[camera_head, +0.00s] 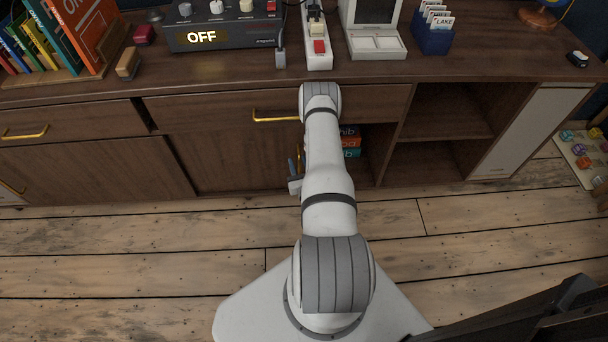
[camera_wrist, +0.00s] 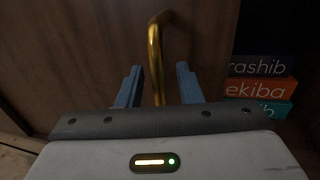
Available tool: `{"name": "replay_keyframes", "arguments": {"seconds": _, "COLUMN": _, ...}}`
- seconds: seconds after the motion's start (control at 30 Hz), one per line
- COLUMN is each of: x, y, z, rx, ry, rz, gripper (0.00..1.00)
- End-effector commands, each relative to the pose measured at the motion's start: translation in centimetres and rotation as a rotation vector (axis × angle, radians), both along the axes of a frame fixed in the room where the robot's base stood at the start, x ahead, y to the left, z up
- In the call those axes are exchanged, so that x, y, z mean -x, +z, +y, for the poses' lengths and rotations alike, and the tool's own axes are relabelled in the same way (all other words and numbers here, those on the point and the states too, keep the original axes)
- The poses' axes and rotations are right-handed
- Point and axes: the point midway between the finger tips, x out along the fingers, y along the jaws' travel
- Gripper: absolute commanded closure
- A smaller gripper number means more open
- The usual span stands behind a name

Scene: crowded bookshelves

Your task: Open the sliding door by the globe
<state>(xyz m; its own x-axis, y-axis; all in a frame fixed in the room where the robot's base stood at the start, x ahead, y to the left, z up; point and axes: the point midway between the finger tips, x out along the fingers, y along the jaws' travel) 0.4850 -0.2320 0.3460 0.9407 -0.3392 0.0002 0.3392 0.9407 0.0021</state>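A brown sliding door (camera_head: 215,165) closes the left part of the middle cabinet bay. Its vertical gold handle (camera_wrist: 155,55) fills the centre of the wrist view, close to the door's right edge. My gripper (camera_wrist: 158,72) is open, with one blue-grey finger on each side of the handle and a visible gap to both. In the head view my gripper (camera_head: 294,178) is low in front of the door, partly hidden by my arm. Of the globe, only what looks like its orange-brown base (camera_head: 538,17) shows at the top right.
Right of the door is an open compartment with stacked books (camera_wrist: 258,88), also visible in the head view (camera_head: 350,142). A drawer with a gold handle (camera_head: 275,116) sits above. Open shelves (camera_head: 445,110) and a white panel (camera_head: 530,125) stand further right. The wooden floor in front is clear.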

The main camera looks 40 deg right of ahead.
Motion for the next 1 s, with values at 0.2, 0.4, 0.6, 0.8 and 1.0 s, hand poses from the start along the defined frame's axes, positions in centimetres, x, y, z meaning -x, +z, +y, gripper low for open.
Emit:
{"name": "replay_keyframes", "arguments": {"seconds": 0.2, "x": 0.7, "y": 0.7, "z": 0.2, "rx": 0.0, "ry": -0.001, "rz": 0.001, "gripper": 0.67}}
{"name": "replay_keyframes", "arguments": {"seconds": 0.4, "x": 1.5, "y": 0.8, "z": 0.5, "rx": 0.0, "ry": -0.001, "rz": 0.001, "gripper": 0.67}}
{"name": "replay_keyframes", "arguments": {"seconds": 0.6, "x": 2.7, "y": 0.7, "z": 1.0, "rx": -0.002, "ry": -0.002, "rz": 0.002, "gripper": 0.67}}
{"name": "replay_keyframes", "arguments": {"seconds": 0.8, "x": 4.3, "y": 0.7, "z": 1.6, "rx": -0.002, "ry": -0.001, "rz": 0.002, "gripper": 0.67}}
{"name": "replay_keyframes", "arguments": {"seconds": 1.0, "x": 5.9, "y": 0.6, "z": 2.1, "rx": -0.002, "ry": -0.001, "rz": 0.002, "gripper": 0.67}}
